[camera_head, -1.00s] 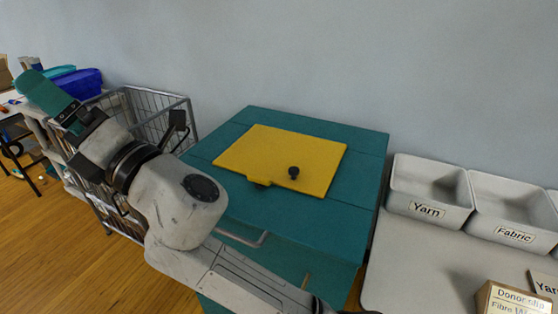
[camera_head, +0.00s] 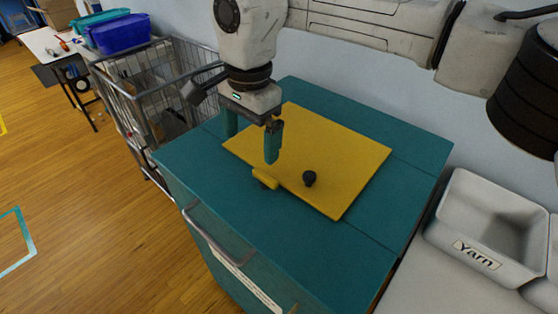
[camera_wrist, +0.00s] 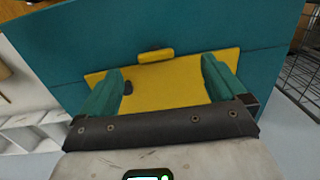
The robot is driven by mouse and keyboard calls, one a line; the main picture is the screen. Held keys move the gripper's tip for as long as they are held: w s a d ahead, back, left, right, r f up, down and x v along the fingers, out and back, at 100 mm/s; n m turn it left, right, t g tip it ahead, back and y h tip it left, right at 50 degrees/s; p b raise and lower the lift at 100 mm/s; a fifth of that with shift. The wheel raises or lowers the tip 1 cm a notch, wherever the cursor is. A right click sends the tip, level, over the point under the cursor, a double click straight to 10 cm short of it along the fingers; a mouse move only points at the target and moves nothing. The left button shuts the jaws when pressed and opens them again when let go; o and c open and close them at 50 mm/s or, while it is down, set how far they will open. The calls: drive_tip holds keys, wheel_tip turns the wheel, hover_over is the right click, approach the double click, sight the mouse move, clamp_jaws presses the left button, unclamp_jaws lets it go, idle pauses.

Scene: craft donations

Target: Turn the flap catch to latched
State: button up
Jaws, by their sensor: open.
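The yellow flap (camera_head: 345,160) lies flat on top of a teal box (camera_head: 215,190). A small black knob (camera_head: 309,179), which looks like the catch, stands near the flap's front edge. A yellow tab (camera_head: 266,178) juts from that edge, with a dark bit beneath it. My gripper (camera_head: 252,148) is open and empty, pointing down above the left part of the flap, left of the knob. In the wrist view, the knob (camera_wrist: 128,87) shows beside the left finger, and the tab (camera_wrist: 155,55) lies beyond the fingers. I cannot tell whether the catch is latched.
A wire cart (camera_head: 150,90) stands left of the box. A grey handle (camera_head: 215,240) sticks out from the box front. A white bin labelled Yarn (camera_head: 465,255) is at the right. The wall is close behind; wooden floor is open at the left.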

sight(263, 177)
drive_tip(key=shift+h, duration=0.3)
drive_tip(key=f, duration=0.3)
drive_tip(key=d+f, duration=0.1)
drive_tip(key=f, duration=0.6)
drive_tip(key=shift+w+d+f+p, duration=0.2)
drive_tip(key=shift+w+d+p, duration=0.15)
drive_tip(key=shift+w, duration=0.05)
drive_tip(key=shift+c, duration=0.3)
drive_tip(key=c, duration=1)
